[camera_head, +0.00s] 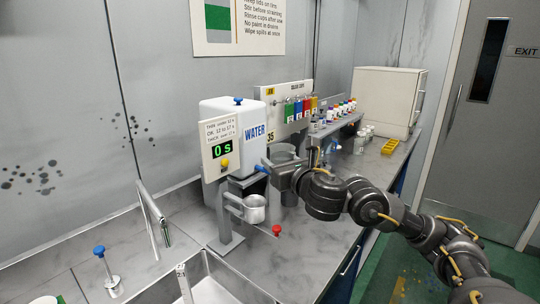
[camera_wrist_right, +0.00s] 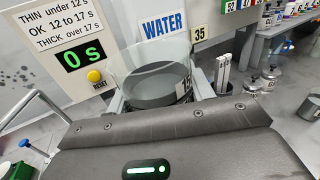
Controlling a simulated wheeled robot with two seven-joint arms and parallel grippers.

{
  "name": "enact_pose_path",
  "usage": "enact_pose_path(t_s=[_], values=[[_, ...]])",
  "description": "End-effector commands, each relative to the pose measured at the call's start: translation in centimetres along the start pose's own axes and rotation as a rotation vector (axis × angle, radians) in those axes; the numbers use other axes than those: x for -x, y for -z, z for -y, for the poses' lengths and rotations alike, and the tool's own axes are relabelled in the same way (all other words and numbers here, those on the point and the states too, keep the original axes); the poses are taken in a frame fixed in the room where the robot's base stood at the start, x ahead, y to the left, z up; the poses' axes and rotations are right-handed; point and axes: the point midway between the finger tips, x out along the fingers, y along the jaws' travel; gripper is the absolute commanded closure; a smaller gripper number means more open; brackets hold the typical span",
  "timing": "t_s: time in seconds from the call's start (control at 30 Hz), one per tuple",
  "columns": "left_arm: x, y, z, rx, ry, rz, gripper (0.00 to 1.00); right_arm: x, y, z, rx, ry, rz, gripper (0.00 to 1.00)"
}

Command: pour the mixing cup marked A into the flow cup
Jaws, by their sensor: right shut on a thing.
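My right gripper (camera_head: 276,173) is shut on a clear mixing cup (camera_wrist_right: 152,82) with grey paint inside. The cup looks roughly upright in the wrist view, behind my gripper housing; no letter A is readable on it. In the head view, part of the cup (camera_head: 284,152) shows just behind my gripper. The metal flow cup (camera_head: 254,209) sits in a holder on the timer stand, lower and slightly left of my right gripper, apart from the held cup. I cannot make out the flow cup in the wrist view. My left gripper is out of view.
The timer panel (camera_head: 221,148) reads 0 s and stands left of my gripper. A white water tank (camera_head: 226,112) is behind it.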

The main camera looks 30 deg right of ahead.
Motion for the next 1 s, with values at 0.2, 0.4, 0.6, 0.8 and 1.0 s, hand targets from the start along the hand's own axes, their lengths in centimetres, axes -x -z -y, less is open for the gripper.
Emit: enact_pose_path(t_s=[0.2, 0.4, 0.6, 0.8, 1.0], values=[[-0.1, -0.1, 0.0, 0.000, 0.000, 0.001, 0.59, 0.0, 0.3, -0.1, 0.056, -0.001, -0.004, 0.75], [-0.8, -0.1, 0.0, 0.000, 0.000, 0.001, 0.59, 0.0, 1.7, 0.0, 0.333, 0.001, -0.028, 0.75], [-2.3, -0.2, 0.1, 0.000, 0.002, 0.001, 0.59, 0.0, 4.0, -0.3, 0.537, -0.001, -0.047, 0.75], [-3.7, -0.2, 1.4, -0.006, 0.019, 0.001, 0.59, 0.0, 6.0, -0.7, 0.697, 0.000, -0.062, 0.75], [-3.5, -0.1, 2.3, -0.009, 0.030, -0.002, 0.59, 0.0, 6.0, -0.7, 0.737, 0.000, -0.066, 0.75]])
